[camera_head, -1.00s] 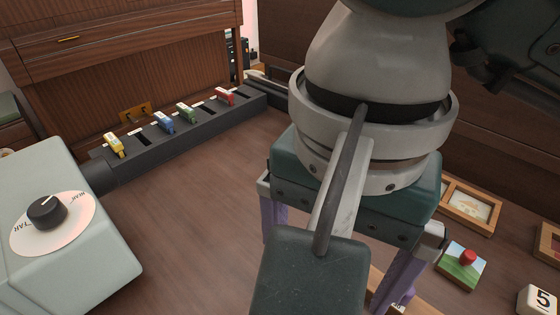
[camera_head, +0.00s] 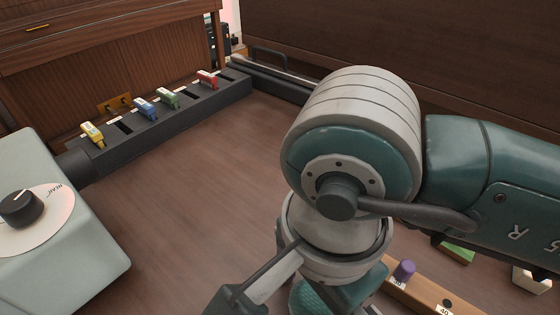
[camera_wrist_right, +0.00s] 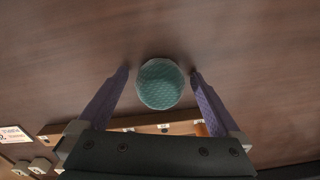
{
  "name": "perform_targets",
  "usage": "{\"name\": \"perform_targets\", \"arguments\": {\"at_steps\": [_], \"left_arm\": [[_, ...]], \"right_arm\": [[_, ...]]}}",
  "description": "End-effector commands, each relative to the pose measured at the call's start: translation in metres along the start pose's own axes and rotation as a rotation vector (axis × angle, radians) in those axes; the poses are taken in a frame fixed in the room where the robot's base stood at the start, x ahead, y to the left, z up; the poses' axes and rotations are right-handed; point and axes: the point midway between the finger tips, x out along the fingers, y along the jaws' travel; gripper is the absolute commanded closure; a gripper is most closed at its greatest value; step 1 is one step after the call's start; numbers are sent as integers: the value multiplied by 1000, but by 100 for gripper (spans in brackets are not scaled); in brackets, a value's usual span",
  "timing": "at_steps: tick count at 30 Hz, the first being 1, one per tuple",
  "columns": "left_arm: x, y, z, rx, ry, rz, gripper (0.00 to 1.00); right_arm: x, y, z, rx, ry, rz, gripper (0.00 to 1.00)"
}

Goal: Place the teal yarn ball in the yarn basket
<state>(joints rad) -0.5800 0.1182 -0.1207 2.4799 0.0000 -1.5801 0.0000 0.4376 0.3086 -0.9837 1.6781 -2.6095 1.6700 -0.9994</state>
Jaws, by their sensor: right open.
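The teal yarn ball (camera_wrist_right: 160,84) shows in the right wrist view as a round, textured ball over the brown wood surface. My right gripper (camera_wrist_right: 160,72) is open, with one purple finger on each side of the ball and a visible gap at both sides. I cannot tell whether the ball is at full finger depth. In the head view my right arm and wrist cover the middle and right, and the fingers are hidden. My left gripper is not in view. No yarn basket can be made out in either view.
A wooden peg board (camera_head: 428,297) with a purple peg (camera_head: 404,270) lies beside my right wrist. A pale box with a dial (camera_head: 22,208) stands at left. A dark rail with coloured switches (camera_head: 150,118) runs behind. The wood surface between them is clear.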

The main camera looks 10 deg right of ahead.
Motion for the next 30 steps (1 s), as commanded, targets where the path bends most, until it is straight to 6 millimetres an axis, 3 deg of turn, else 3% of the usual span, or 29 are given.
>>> {"name": "perform_targets", "arguments": {"at_steps": [8,30], "left_arm": [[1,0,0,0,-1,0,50],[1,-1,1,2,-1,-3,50]], "right_arm": [[3,0,0,-1,-1,-1,1],[3,0,0,-1,0,0,84]]}}
